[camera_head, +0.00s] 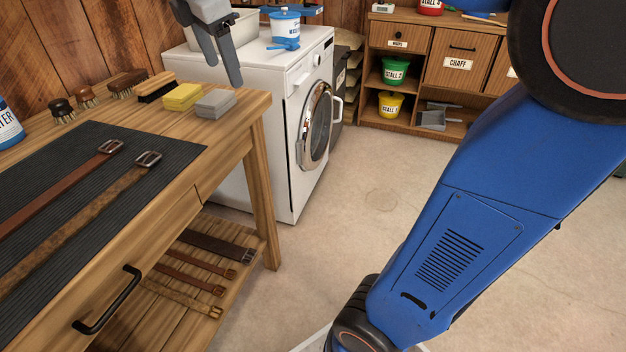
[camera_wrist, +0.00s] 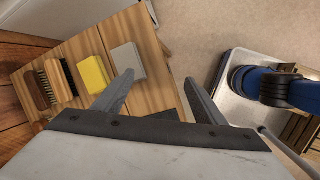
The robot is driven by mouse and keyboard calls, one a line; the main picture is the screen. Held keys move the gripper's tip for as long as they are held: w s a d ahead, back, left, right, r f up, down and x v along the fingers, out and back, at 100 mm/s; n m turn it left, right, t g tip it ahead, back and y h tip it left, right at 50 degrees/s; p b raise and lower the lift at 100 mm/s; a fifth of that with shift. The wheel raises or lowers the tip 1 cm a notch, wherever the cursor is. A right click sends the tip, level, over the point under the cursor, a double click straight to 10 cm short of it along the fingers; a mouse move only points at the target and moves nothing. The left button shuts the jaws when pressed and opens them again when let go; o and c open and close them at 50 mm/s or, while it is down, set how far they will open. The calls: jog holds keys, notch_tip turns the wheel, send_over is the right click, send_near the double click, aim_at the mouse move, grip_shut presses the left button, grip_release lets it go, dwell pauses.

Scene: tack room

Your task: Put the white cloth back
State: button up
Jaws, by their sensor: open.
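I see no plainly white cloth. A pale grey folded cloth or block (camera_head: 215,103) lies at the right end of the wooden bench, beside a similar yellow one (camera_head: 183,97). Both also show in the wrist view, the grey (camera_wrist: 128,61) and the yellow (camera_wrist: 96,74). My gripper (camera_head: 220,70) is open, above and behind the grey piece in the head view. In the wrist view the space between its fingertips (camera_wrist: 159,78) is empty, and the grey piece lies to their upper left.
The wooden bench (camera_head: 235,123) also holds brushes (camera_head: 127,84) and a dark mat (camera_head: 175,150) with two straps. Behind it stands a white washing machine (camera_head: 277,82) with a basin (camera_head: 232,32) and blue pot (camera_head: 285,24). A cabinet (camera_head: 375,80) stands farther back. Some floor is clear.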

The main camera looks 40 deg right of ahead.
jog(key=s+d+f+m+t+y, duration=0.1)
jog(key=s+d+f+m, duration=0.2)
jog(key=s+f+m, duration=0.6)
jog(key=s+d+f+m+t+y, duration=0.1)
jog(key=s+d+f+m, duration=0.3)
jog(key=s+f+m, duration=0.6)
jog(key=s+f, duration=0.3)
jog(key=f, duration=0.2)
jog(key=shift+s, duration=0.3)
